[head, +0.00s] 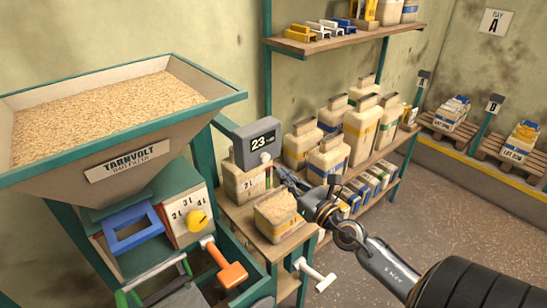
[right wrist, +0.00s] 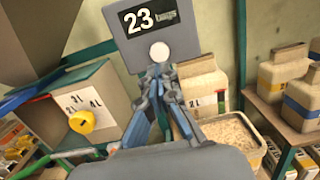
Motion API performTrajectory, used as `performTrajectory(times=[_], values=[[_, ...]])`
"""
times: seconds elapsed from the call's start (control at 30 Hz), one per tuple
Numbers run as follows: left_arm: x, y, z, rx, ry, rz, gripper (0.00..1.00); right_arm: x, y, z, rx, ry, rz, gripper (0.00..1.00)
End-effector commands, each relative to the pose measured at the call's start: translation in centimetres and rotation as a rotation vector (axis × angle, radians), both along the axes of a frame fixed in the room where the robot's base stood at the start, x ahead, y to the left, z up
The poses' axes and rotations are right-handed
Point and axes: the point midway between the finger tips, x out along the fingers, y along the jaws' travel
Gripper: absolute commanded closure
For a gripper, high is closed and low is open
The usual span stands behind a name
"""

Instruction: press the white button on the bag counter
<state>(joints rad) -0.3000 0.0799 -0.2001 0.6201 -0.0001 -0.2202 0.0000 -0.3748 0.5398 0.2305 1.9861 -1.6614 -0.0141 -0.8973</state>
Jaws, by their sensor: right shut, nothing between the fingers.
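The bag counter (head: 257,140) is a grey box with a dark display reading 23. Its round white button (head: 265,157) sits low on the front face. The right wrist view shows the counter (right wrist: 150,22) at the top, with the white button (right wrist: 160,52) below the display. My right gripper (head: 281,171) is shut and empty, just below and right of the button in the head view. In the right wrist view its fingertips (right wrist: 159,72) lie just under the button. Contact is not visible, and the exact gap is hard to judge. My left gripper is not in view.
Below the counter, a labelled bag (head: 247,182) and an open grain-filled bag (head: 278,212) stand on a wooden bench. The grain hopper (head: 120,125) with a yellow dial (head: 197,218) is at left. Shelves of containers (head: 365,130) stand behind my right arm.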

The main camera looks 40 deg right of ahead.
Motion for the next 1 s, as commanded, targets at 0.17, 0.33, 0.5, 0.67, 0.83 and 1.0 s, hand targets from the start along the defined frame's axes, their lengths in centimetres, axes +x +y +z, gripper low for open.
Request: performTrajectory(times=[0.17,0.33,0.5,0.67,0.83,1.0], values=[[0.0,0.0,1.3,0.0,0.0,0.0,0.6,2.9,0.1,0.6,0.0,-0.002,0.001,1.0],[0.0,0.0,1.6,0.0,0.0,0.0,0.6,4.5,0.1,0.5,0.001,-0.001,0.001,1.0],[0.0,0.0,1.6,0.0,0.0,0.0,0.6,4.9,0.1,0.5,0.001,0.0,0.001,1.0],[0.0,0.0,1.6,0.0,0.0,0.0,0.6,4.9,0.1,0.5,0.001,0.0,0.001,1.0],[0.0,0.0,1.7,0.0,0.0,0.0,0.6,5.1,0.1,0.5,0.001,-0.001,0.001,1.0],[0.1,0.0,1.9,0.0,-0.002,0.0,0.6,6.4,0.1,0.7,0.002,-0.002,0.0,1.0]])
